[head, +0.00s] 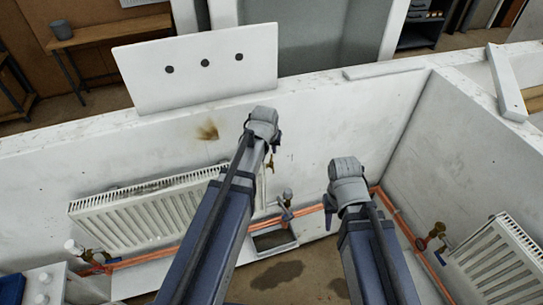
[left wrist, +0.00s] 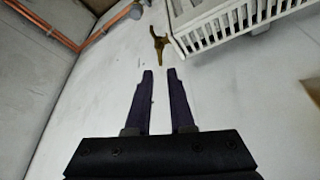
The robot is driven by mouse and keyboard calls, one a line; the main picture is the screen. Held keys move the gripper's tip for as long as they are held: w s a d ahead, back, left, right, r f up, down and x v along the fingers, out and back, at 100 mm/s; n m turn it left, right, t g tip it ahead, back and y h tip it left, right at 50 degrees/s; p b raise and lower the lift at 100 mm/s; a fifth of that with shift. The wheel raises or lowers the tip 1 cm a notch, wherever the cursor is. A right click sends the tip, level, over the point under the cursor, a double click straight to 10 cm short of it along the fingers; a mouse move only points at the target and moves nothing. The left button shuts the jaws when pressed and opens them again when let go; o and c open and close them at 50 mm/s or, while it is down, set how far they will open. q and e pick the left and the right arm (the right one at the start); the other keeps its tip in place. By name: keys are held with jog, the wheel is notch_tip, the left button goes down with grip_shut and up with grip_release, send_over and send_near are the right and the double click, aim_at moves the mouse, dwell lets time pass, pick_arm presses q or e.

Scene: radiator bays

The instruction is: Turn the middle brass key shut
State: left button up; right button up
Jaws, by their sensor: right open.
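A brass key (left wrist: 160,44) shows in the left wrist view, just beyond the fingertips and beside the end of the white radiator (left wrist: 225,20). My left gripper (left wrist: 160,72) is open with nothing between its fingers, its tips short of the key. In the head view my left gripper (head: 273,140) is in front of the white wall, and a small brass piece (head: 270,163) shows just below it, partly hidden. My right gripper (head: 329,205) is open and hangs lower, away from the wall, to the right.
A long radiator (head: 150,212) is on the wall at left, with a brass valve (head: 90,257) at its lower end. Another brass valve (head: 437,231) sits by the right radiator (head: 500,265). Copper pipe (head: 405,232) runs low. A panel with three dots (head: 200,85) stands on the wall top.

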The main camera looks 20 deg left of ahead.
aim_at(271, 160)
pick_arm(q)
jog(key=b+x, duration=0.6)
jog(key=x, duration=0.1)
jog(key=shift+f, duration=0.1)
jog(key=shift+c, duration=0.2)
grip_shut()
